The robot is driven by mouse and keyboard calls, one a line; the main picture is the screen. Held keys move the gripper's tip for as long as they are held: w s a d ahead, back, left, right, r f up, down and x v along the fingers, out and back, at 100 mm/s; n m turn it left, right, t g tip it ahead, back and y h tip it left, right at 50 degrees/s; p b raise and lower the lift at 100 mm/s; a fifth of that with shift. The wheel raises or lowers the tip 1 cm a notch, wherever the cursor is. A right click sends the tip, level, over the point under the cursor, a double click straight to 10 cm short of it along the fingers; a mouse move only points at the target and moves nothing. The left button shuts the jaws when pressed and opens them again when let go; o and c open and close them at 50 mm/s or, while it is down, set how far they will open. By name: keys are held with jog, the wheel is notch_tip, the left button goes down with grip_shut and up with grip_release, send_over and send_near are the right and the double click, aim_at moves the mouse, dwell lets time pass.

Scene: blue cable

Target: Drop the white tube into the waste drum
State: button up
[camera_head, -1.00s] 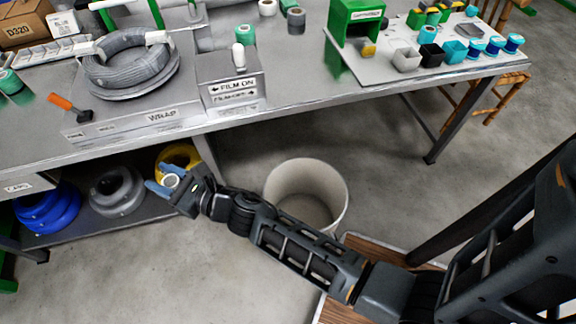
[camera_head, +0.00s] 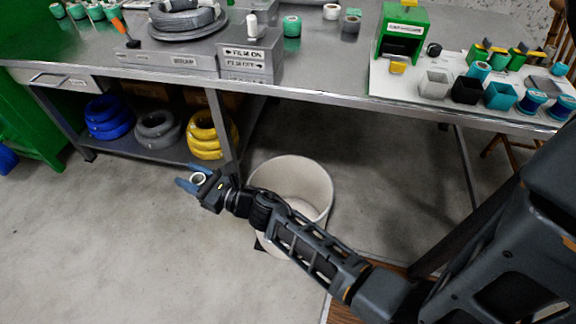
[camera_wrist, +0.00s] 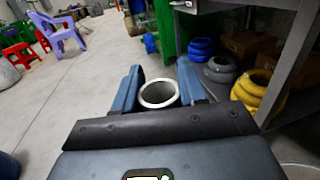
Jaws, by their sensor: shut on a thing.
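My gripper (camera_head: 194,182) is shut on the white tube (camera_head: 198,178), left of the drum and in front of the bench. In the wrist view the white tube (camera_wrist: 158,93) shows end-on as a ring between the two blue fingers of my gripper (camera_wrist: 157,90). The waste drum (camera_head: 318,178) is a white, open-topped round bin on the floor under the bench's front edge. My forearm passes in front of the drum and hides part of its lower front. The tube is outside the drum, to the left of its rim.
The workbench (camera_head: 330,96) runs across the back. Its lower shelf holds blue (camera_head: 108,117), grey (camera_head: 158,129) and yellow coils (camera_head: 205,135). A bench leg (camera_head: 222,130) stands left of the drum. The floor at the left is clear.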

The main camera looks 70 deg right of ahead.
jog(key=s+d+f+m+g+h+b, duration=0.1)
jog(key=s+d+f+h+b, duration=0.2)
jog(key=s+d, duration=0.4)
jog(key=s+d+f+m+b, duration=0.1)
jog(key=s+d+f+b, duration=0.2)
jog(key=s+d+f, duration=0.4)
jog(key=s+d+f+m+g+h+b, duration=0.1)
jog(key=s+d+f+h+b, duration=0.2)
jog(key=d, duration=0.6)
jog(key=shift+y, duration=0.6)
jog(key=f+b, duration=0.1)
jog(key=f, duration=0.1)
jog(key=f+b, duration=0.3)
jog(key=shift+s+d+f+b, duration=0.15)
jog(key=shift+s+f+b, duration=0.1)
jog(key=shift+f+b, duration=0.15)
jog(key=o, duration=1.1)
jog(key=shift+p+v, duration=0.45)
jog(key=shift+v, duration=3.45)
